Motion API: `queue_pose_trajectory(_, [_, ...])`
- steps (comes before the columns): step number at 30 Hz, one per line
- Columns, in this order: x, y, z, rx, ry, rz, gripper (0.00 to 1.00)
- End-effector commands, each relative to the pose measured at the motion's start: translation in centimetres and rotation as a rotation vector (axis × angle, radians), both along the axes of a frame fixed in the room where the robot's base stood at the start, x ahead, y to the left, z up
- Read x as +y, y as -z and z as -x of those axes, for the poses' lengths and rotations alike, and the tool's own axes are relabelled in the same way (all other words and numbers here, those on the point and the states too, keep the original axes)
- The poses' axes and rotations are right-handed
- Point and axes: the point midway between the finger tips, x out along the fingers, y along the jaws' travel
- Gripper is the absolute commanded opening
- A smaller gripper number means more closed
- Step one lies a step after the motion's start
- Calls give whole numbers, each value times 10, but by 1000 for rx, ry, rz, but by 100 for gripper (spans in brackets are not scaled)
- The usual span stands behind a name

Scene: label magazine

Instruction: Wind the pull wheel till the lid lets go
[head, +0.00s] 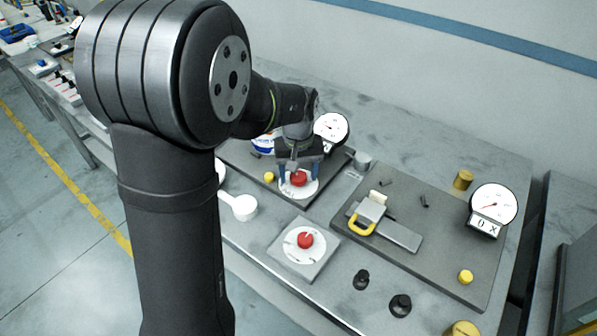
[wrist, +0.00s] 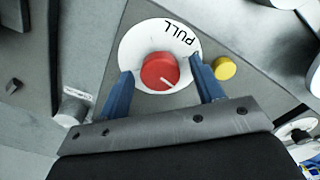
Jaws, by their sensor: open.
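The pull wheel is a red knob (wrist: 160,72) with a white pointer line, on a white disc (wrist: 133,48) marked PULL. In the head view the red knob (head: 299,179) sits on the left dark plate. My gripper (wrist: 166,88) is open, its two blue fingers on either side of the red knob. I cannot tell whether the fingers touch it. In the head view my gripper (head: 299,178) is over the same knob, pointing down. Which part is the lid is not clear; a grey latch with a yellow handle (head: 361,224) lies on the right dark plate.
A second red knob (head: 305,240) on a white dial stands nearer the front. A yellow button (wrist: 224,68) is beside the pull disc.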

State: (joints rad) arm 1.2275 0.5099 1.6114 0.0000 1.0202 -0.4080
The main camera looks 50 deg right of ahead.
Motion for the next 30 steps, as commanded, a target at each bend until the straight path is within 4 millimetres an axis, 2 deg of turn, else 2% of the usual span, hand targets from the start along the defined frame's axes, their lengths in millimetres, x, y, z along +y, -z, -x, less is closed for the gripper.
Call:
queue_pose_trajectory(4, [0,0,0,0,0,0,61])
queue_pose_trajectory(11, [0,0,0,0,0,0,16])
queue_pose_trajectory(17, [0,0,0,0,34,0,16])
queue_pose_trajectory(30, [0,-1,0,0,403,0,16])
